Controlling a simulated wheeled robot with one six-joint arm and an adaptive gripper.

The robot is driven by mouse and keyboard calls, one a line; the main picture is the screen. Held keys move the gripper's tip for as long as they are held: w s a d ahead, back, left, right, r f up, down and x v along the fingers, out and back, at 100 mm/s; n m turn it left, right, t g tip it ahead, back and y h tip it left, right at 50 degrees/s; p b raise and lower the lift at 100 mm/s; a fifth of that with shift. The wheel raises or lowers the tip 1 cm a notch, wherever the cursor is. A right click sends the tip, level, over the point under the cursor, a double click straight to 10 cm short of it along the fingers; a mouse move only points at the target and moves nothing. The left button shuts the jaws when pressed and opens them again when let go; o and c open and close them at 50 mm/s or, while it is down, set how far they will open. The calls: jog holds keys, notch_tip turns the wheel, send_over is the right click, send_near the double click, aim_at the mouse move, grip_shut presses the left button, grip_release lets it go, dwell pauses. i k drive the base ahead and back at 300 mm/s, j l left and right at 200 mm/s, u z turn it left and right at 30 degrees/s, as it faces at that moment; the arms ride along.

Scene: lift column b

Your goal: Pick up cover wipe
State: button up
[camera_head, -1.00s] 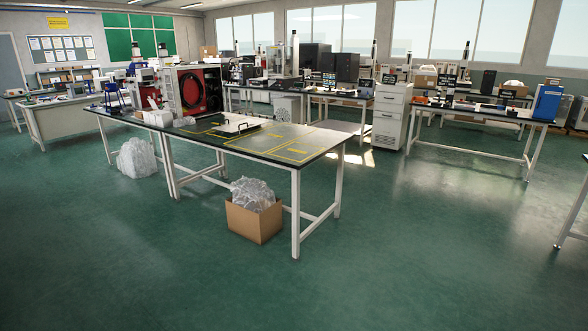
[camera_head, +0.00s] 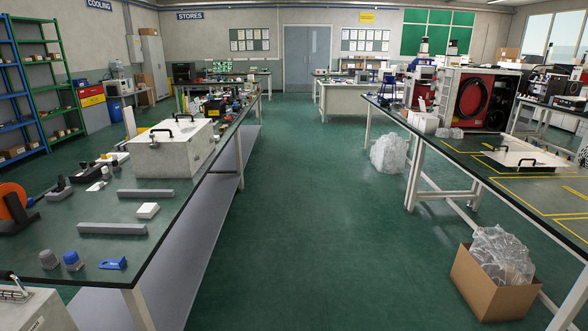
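My gripper is not in view. I cannot tell for sure which thing is the cover wipe. A small white block (camera_head: 148,211) lies on the dark top of the left bench (camera_head: 150,235), between two grey bars. A white box with pale material sticking up from it (camera_head: 424,120) stands on the right table, beside the red-fronted machine. A flat white cover plate with black handles (camera_head: 522,157) lies on the same table. A grey-white box with black handles on its lid (camera_head: 172,148) stands on the left bench.
A clear green floor aisle (camera_head: 315,210) runs between the left bench and the right table (camera_head: 485,170). A cardboard box of clear plastic (camera_head: 497,275) stands on the floor at the right. Blue and grey knobs (camera_head: 71,260) and a blue bracket (camera_head: 113,263) lie near the bench edge.

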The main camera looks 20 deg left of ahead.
aim_at(147, 211)
jog(key=i+j+u, duration=0.15)
jog(key=i+u, duration=1)
jog(key=u, duration=0.15)
jog(key=i+l+u, duration=0.2)
jog(key=i+u, duration=0.45)
jog(key=u, duration=0.2)
jog(key=i+u, duration=0.3)
jog(key=u, duration=0.15)
jog(key=i+l+u, duration=0.1)
jog(key=i+u, duration=0.15)
jog(key=u, duration=0.2)
